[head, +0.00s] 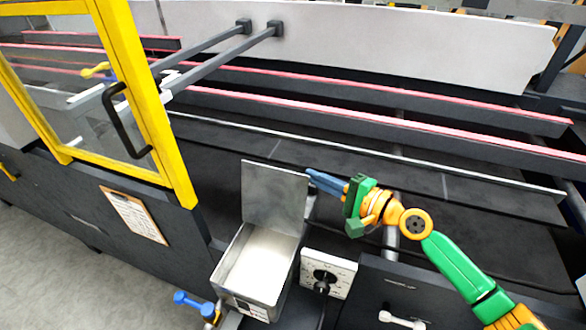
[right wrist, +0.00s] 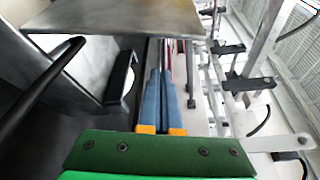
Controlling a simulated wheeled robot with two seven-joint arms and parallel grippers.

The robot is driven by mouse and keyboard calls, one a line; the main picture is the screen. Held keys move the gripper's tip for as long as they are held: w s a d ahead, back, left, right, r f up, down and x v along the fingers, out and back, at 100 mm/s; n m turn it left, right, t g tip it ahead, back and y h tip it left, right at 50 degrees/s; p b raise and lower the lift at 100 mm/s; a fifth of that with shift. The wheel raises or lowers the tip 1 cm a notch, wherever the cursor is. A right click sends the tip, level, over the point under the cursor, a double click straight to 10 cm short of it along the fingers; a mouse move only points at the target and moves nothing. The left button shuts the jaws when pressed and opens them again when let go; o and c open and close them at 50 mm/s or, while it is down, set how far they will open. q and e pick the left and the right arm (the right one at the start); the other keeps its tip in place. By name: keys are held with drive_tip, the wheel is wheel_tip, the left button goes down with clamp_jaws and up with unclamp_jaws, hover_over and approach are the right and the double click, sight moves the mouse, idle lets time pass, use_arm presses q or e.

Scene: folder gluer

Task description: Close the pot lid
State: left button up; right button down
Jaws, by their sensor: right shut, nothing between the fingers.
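The pot (head: 232,270) is an open grey metal box with a pale white filling, at the lower middle of the head view. Its flat metal lid (head: 270,190) stands open, about upright, at the pot's back edge. My right gripper (head: 312,180) is shut and empty, with its blue fingertips at the lid's upper right edge. I cannot tell whether they touch it. In the right wrist view the shut fingers (right wrist: 162,75) point towards a flat grey plate (right wrist: 115,18), which looks like the lid. My left gripper is not in view.
A white dial panel (head: 340,268) with a black knob stands right of the pot. A blue-handled part (head: 190,303) sits at its lower left. A yellow-framed guard door (head: 165,130) with a black handle is at the left. Long machine rails (head: 400,115) run behind.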

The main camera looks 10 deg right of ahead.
sight(293, 177)
drive_tip(key=x, duration=0.4)
drive_tip(key=shift+w+d+f, duration=0.1)
drive_tip(key=shift+w+f, duration=0.1)
drive_tip(key=shift+w, duration=0.2)
drive_tip(key=shift+w+a+r+p, duration=0.2)
drive_tip(key=shift+a+p, duration=0.35)
drive_tip(key=shift+p, duration=0.55)
drive_tip(key=s, duration=0.1)
drive_tip(key=s+a+p, duration=0.1)
drive_tip(key=s+r+p, duration=0.1)
drive_tip(key=shift+a, duration=0.25)
drive_tip(key=shift+s+f, duration=0.1)
drive_tip(key=shift+s, duration=0.05)
drive_tip(key=shift+w+a+f, duration=0.1)
drive_tip(key=shift+w+f, duration=0.1)
drive_tip(key=shift+w, duration=0.05)
drive_tip(key=shift+s, duration=0.1)
